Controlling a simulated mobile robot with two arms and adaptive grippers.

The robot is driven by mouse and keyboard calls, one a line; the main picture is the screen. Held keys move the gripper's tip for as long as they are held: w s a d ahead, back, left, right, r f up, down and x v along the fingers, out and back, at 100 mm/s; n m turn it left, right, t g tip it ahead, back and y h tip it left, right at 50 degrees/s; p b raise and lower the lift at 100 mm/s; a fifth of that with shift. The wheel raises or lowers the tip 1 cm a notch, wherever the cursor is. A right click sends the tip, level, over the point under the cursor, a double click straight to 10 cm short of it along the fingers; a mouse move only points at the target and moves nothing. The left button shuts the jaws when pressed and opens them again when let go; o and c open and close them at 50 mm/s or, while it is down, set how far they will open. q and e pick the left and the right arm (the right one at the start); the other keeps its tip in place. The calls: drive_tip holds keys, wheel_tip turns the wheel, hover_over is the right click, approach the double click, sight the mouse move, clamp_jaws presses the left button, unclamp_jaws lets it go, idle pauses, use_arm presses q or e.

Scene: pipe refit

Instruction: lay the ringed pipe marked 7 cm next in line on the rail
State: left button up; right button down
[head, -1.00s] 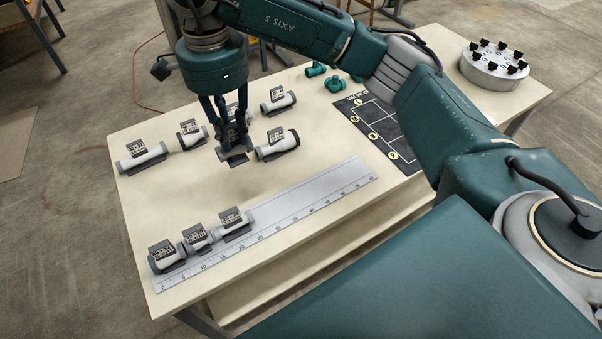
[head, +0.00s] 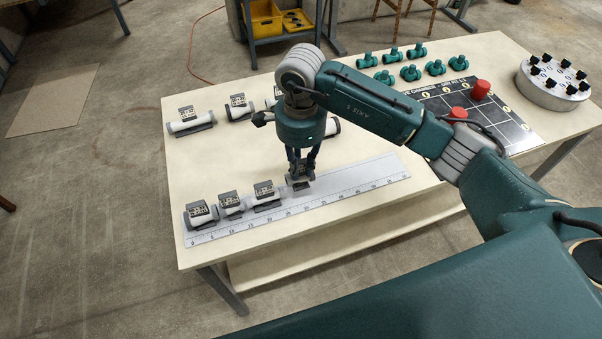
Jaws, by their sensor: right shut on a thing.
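The silver rail (head: 365,178) with a printed scale lies along the table's front. Three short grey-white pipes with dark tags sit in line on its left part: the first (head: 201,217), the second (head: 231,206) and the third (head: 266,197). My right gripper (head: 300,172) points down over the rail, shut on a tagged pipe (head: 298,184). This pipe is just right of the third one, with a small gap. I cannot tell whether it touches the rail, and its marking is too small to read. My left gripper is not in view.
Loose pipes lie behind: a long one (head: 190,123), a shorter one (head: 240,110), others partly hidden by my arm. Green valves (head: 411,72), a dark board (head: 500,118) with red cylinders (head: 480,89) and a round grey block (head: 553,88) are at right. The rail's right part is clear.

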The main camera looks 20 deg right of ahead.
sight(301, 175)
drive_tip(key=shift+f, duration=0.65)
wheel_tip(301, 175, down, 3)
drive_tip(key=shift+r+p, duration=0.2)
drive_tip(key=shift+p, duration=0.3)
drive_tip(key=shift+f, duration=0.55)
drive_tip(key=c, duration=1.6)
unclamp_jaws()
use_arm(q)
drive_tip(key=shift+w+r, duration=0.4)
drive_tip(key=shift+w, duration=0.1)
use_arm(e)
drive_tip(key=shift+r, duration=0.1)
